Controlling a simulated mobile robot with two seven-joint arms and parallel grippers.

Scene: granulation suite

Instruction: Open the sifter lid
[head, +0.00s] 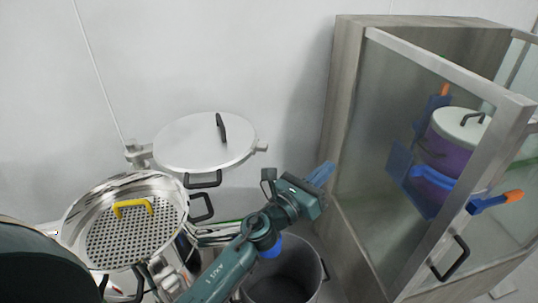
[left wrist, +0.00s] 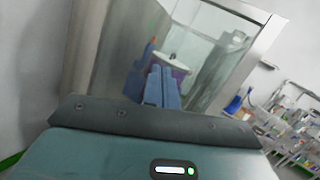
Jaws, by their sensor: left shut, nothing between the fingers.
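The sifter lid (head: 190,142) is a round pale metal disc with a dark handle on top. In the head view it is swung clear behind and right of the sifter, joined to a metal bracket (head: 138,154) at its left. The sifter (head: 72,222) is a shiny round bowl, open at the top, with a perforated screen and a yellow handle (head: 133,207) inside. My left gripper (head: 326,173) is shut and empty, right of the lid and apart from it. Its blue fingers also show in the left wrist view (left wrist: 163,88). My right gripper is not in view.
A glass-fronted cabinet (head: 345,125) stands at the right, close to my left gripper. It holds a purple container with a white lid (head: 461,123) in a blue holder. An open grey bin (head: 321,275) stands below my left arm.

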